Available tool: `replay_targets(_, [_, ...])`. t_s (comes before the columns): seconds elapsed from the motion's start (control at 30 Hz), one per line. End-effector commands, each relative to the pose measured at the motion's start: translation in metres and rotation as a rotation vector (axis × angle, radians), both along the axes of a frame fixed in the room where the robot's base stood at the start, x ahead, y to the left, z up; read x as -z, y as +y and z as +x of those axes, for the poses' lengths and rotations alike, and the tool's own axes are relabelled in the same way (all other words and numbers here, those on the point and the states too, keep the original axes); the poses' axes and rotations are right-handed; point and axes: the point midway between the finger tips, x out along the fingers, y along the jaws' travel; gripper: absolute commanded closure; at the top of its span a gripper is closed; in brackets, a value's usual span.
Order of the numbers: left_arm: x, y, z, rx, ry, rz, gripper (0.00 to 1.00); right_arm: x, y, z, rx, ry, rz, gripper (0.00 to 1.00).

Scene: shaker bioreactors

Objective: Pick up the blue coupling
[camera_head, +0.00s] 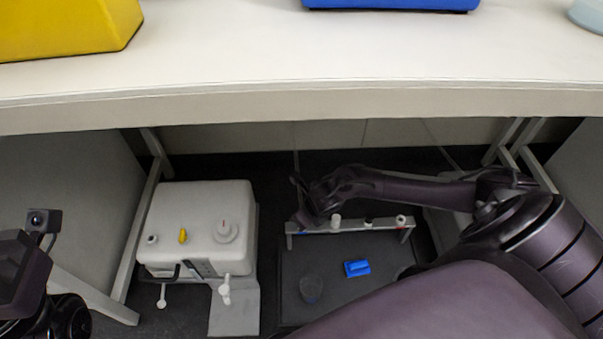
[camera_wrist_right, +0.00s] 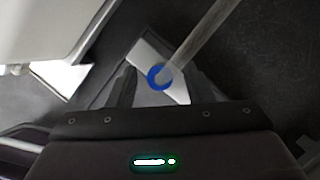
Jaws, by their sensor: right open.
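A blue ring (camera_wrist_right: 159,78), which looks like the blue coupling, shows in the right wrist view at the near end of a grey bar (camera_wrist_right: 205,35). My right gripper (camera_wrist_right: 160,92) is open, with the ring between its dark fingers in the picture; I cannot tell its depth. In the head view my right gripper (camera_head: 301,208) is at the left end of the metal rack (camera_head: 350,229), under the bench, and the ring is hidden there. My left arm shows at the lower left edge, but its fingers are out of sight.
The rack also bears several small fittings with white, dark and red parts. A blue block (camera_head: 357,268) and a clear round vessel (camera_head: 311,288) are on the dark tray (camera_head: 340,251). A white pump-like unit (camera_head: 200,205) stands left.

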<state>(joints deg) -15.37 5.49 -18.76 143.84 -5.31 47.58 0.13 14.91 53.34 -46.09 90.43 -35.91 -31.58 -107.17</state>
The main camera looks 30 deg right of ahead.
Motion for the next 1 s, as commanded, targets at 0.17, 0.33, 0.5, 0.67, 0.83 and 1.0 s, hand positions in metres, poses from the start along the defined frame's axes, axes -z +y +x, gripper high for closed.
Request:
replay_targets(0.17, [0.0024, -0.0002, -0.0001, 0.000, -0.006, 0.001, 1.00, 0.0090, 0.0008, 0.0042, 0.001, -0.001, 0.001, 0.54])
replay_targets(0.33, [0.0018, -0.0003, -0.0001, 0.000, -0.005, 0.001, 1.00, 0.0082, 0.0008, 0.0040, 0.001, -0.001, 0.000, 0.54])
replay_targets(0.5, [0.0017, -0.0003, -0.0001, 0.000, -0.005, 0.001, 1.00, 0.0081, 0.0007, 0.0038, 0.001, -0.001, 0.001, 0.76])
replay_targets(0.67, [0.0018, -0.0003, -0.0001, 0.000, -0.005, 0.001, 1.00, 0.0082, 0.0008, 0.0037, 0.001, -0.001, 0.001, 0.97])
replay_targets(0.83, [0.0018, -0.0002, 0.0000, 0.000, -0.005, 0.001, 1.00, 0.0082, 0.0008, 0.0037, 0.002, -0.001, 0.001, 1.00])
replay_targets(1.0, [-0.0027, -0.0002, 0.0000, 0.000, -0.005, 0.001, 1.00, -0.0001, 0.0008, 0.0042, 0.001, -0.002, 0.001, 1.00])
